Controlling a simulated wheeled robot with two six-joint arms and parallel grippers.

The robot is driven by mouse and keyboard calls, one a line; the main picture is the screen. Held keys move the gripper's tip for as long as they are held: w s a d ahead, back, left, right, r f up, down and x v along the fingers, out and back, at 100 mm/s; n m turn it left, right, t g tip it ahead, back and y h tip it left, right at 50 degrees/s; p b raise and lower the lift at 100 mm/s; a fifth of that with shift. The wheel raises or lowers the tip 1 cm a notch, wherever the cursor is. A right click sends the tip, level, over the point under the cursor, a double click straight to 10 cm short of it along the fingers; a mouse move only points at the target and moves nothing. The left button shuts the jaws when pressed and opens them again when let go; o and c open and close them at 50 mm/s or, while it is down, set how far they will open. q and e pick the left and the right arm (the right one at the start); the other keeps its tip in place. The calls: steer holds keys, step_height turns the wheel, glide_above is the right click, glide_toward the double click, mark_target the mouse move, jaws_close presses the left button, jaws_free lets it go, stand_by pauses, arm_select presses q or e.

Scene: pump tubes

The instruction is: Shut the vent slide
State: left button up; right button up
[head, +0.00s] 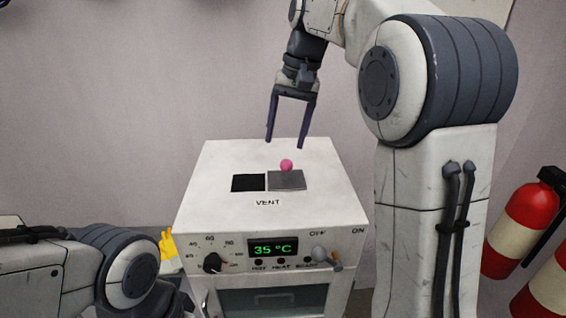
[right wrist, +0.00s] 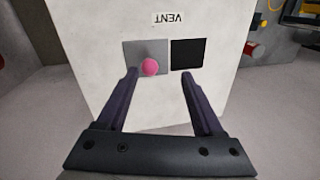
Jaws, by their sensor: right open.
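The vent slide (head: 291,181) is a grey plate with a pink knob (head: 286,165), on top of a white box. It sits to the right of the black vent opening (head: 248,183), which is uncovered. The right gripper (head: 285,143) is open and empty, above the box top near the knob. In the right wrist view the slide (right wrist: 140,54) and knob (right wrist: 151,67) show near the left fingertip, and the black opening (right wrist: 188,54) lies beyond the right fingertip. No contact with the knob is clear. My left arm shows at lower left, but its gripper is outside the view.
The white box (head: 218,160) has a front panel with a 35 °C display (head: 273,248), a black dial (head: 212,262) and a switch (head: 322,255). A yellow object (head: 168,243) is at its left. Red fire extinguishers (head: 525,215) stand at the right.

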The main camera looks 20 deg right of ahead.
mark_target(288, 160)
steer(key=shift+m, duration=0.4)
steer(key=f, duration=0.3)
steer(key=w+f, duration=0.1)
steer(key=f, duration=0.5)
steer(key=shift+w+d, duration=0.3)
steer(key=shift+d, duration=0.05)
jaws_close()
stand_by(0.8)
